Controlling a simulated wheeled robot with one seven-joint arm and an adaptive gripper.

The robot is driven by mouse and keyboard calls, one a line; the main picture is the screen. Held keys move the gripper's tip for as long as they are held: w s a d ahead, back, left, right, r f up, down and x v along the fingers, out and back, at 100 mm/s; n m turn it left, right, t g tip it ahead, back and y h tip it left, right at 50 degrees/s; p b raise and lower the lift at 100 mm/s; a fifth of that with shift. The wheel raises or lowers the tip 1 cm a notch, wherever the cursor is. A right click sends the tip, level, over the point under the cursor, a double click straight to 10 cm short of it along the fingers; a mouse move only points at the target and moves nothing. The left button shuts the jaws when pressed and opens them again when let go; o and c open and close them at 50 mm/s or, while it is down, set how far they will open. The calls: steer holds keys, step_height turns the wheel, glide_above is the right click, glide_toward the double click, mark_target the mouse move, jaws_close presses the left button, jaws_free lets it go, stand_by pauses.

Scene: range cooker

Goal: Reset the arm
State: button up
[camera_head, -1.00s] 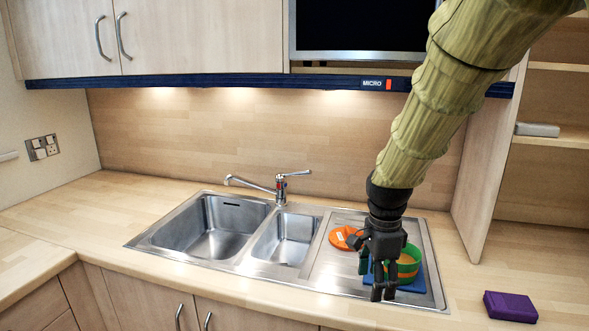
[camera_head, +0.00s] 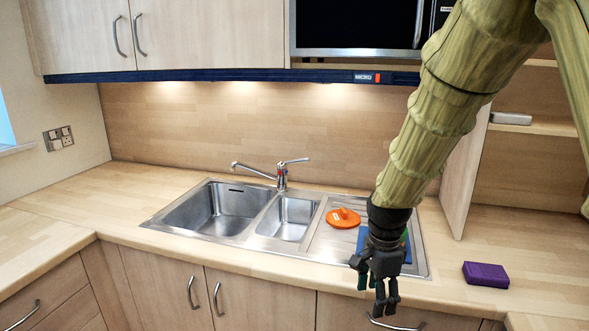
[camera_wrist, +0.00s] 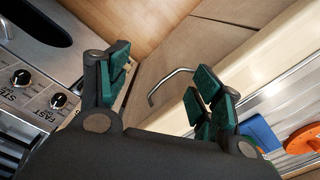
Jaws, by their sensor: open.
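My gripper (camera_head: 377,287) hangs fingers-down in front of the counter's front edge, near the right part of the sink unit. Its green-padded fingers (camera_wrist: 165,95) are apart with nothing between them in the wrist view. An orange lid-like disc (camera_head: 343,217) with a knob lies on the drainboard; part of it shows in the wrist view (camera_wrist: 303,139). A blue mat or board (camera_head: 413,262) lies beside it, also in the wrist view (camera_wrist: 260,132). A small green patch shows behind my wrist; the rest of that item is hidden.
A purple box (camera_head: 486,274) sits on the counter at right. The sink (camera_head: 225,212) with its tap (camera_head: 281,178) is at centre. Cabinets and a microwave (camera_head: 362,27) hang above. The wrist view shows a cooker panel with knobs (camera_wrist: 40,90) at left and a cabinet handle (camera_wrist: 170,85).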

steer(key=s+d+f+n, duration=0.1)
steer(key=s+f+n, duration=0.3)
steer(key=f, duration=0.8)
steer(key=s+d+f+n, duration=0.25)
steer(key=s+f, duration=0.35)
steer(key=f, duration=0.7)
steer(key=s+f+n, duration=0.4)
steer(key=s+f, duration=0.3)
steer(key=s, duration=0.4)
steer(key=s+f+n, duration=0.4)
steer(key=s+f, duration=0.4)
steer(key=s, duration=0.4)
steer(key=shift+d+f+n, duration=0.2)
steer(key=shift+d+n, duration=0.15)
